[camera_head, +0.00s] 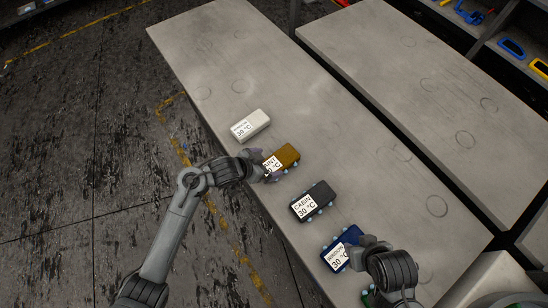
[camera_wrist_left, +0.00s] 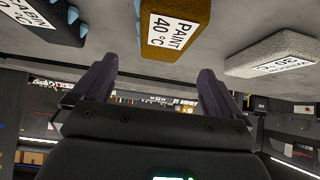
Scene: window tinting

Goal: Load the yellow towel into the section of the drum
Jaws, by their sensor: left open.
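The yellow towel is a mustard-coloured block (camera_head: 288,155) with a white label reading PAINT, lying on the grey table. It also shows at the top of the left wrist view (camera_wrist_left: 172,45), label facing the camera. My left gripper (camera_head: 268,173) is at the towel's lower left side. In the left wrist view its two fingers (camera_wrist_left: 155,88) are apart, with nothing between them, and the towel is just beyond the tips. My right gripper (camera_head: 366,243) is beside the blue block; its fingers are too unclear to read. I cannot identify the drum in these frames.
A white block (camera_head: 254,122), a dark CABIN block (camera_head: 318,197) and a blue WINDOW block (camera_head: 345,240) lie on the same table (camera_head: 330,130). A second table (camera_head: 420,80) stands alongside. A pale rounded object (camera_head: 490,282) is at the lower right. The table's far part is clear.

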